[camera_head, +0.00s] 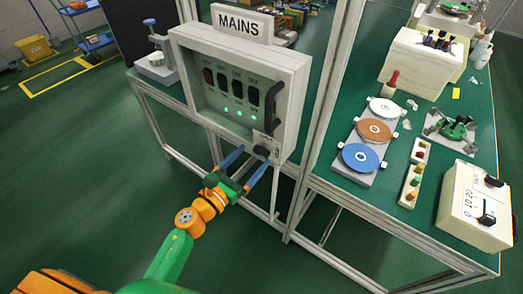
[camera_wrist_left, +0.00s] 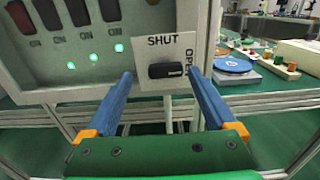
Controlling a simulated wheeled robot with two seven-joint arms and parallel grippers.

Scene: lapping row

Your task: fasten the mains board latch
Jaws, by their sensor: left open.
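The mains board (camera_head: 292,75) is a pale grey box under a white MAINS sign (camera_head: 241,23). Its latch is a black oblong knob (camera_wrist_left: 166,70) on a white plate at the lower right of the board, also visible in the head view (camera_head: 262,152). The plate reads SHUT above the knob and OPEN on its right side. The knob lies horizontal, its long end toward OPEN. My left gripper (camera_head: 251,158) is open, its blue fingers reaching toward the knob. In the left wrist view the fingers (camera_wrist_left: 160,76) stand either side of it, apart from it. My right gripper is not in view.
The board carries dark switches, several green lights and a black handle (camera_head: 272,107). A metal frame post (camera_head: 325,95) rises to its right. The green bench (camera_head: 335,172) at right bears coloured discs, a cream control box (camera_head: 475,205) and other tools.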

